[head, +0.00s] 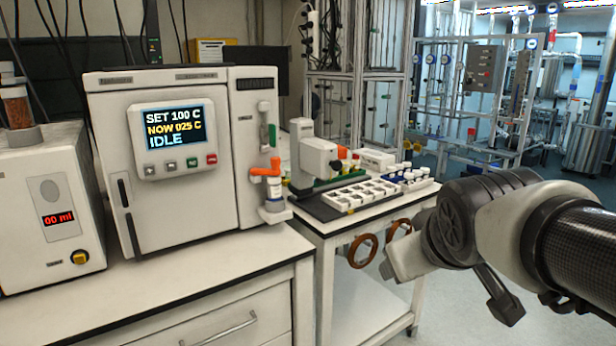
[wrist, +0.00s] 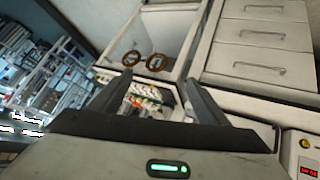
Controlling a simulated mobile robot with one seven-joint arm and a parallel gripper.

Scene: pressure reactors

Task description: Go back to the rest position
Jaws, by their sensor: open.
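My gripper (wrist: 159,77) shows in the wrist view with its two dark fingers spread apart and nothing between them. In the head view my arm reaches in from the right edge, and my gripper (head: 392,266) is at its left end, in front of the white cart (head: 345,285). Its fingers are hard to make out there. The gripper is apart from the bench and holds nothing that I can see.
A reactor cabinet (head: 165,205) reading IDLE and a dosing unit (head: 45,215) stand on the bench. Floor at right is clear beyond my arm.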

